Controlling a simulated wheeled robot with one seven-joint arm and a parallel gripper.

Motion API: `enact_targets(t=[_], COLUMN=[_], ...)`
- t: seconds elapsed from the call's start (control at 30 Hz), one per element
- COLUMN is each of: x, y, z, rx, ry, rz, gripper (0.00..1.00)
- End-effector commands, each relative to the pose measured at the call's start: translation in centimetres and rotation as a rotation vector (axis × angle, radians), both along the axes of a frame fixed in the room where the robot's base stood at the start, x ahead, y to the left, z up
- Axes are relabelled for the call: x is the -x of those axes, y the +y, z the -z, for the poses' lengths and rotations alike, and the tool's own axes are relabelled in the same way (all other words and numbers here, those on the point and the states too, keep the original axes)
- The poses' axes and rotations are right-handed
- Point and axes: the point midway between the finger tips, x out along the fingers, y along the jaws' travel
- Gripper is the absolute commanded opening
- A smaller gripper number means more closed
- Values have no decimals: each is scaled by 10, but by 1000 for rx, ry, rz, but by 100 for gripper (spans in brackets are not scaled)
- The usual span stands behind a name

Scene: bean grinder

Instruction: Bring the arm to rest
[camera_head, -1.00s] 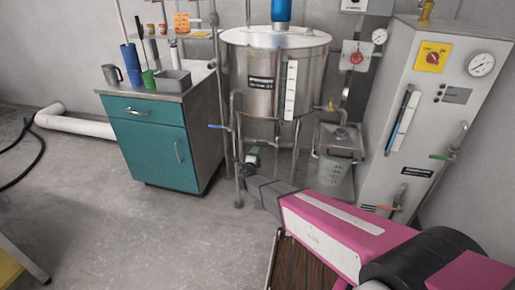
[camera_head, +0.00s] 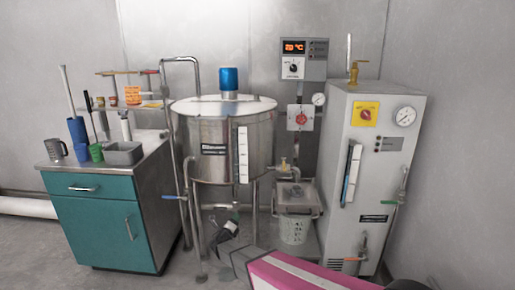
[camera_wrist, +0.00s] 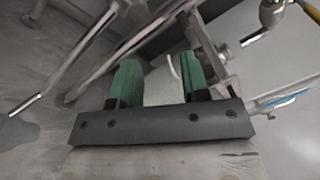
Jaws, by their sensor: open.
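My gripper (camera_head: 226,234) is at the end of my pink and grey arm, low in front of the steel tank's legs in the head view. In the wrist view my gripper (camera_wrist: 162,72) shows two green fingers standing apart on a dark bar. A pale surface shows between the fingers. I cannot tell what it is or whether it lies behind them, and I see nothing clearly gripped. Most of my arm is below the lower edge of the head view.
A steel tank (camera_head: 205,135) with pipes and a blue-handled valve stands behind my gripper. A lidded bucket (camera_head: 294,228) is right of it, beside a grey cabinet (camera_head: 365,230). A teal cabinet (camera_head: 100,232) stands left. Bare floor (camera_head: 35,250) shows at far left.

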Motion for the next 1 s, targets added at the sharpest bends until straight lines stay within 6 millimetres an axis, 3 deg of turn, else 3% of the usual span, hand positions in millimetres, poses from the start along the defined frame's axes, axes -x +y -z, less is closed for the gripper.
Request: enact_targets(t=[0.03,0.2,0.4,0.5,0.7,0.93,0.97,1.0], x=[4,20,60,86,142,204,211,218], y=[-33,-128,-223,-259,-309,-332,-333,-333], z=[-10,-22,-28,-30,-35,-49,-52,-56], rx=[-123,-599,-1142,-1391,-1813,-2119,2136,2017], ry=[-4,-67,-247,-378,-719,-1230,1300,1300], rz=[66,326,685,879,1298,1833,-1899,-1861], gripper=[42,42,42,42,42,42,42,42])
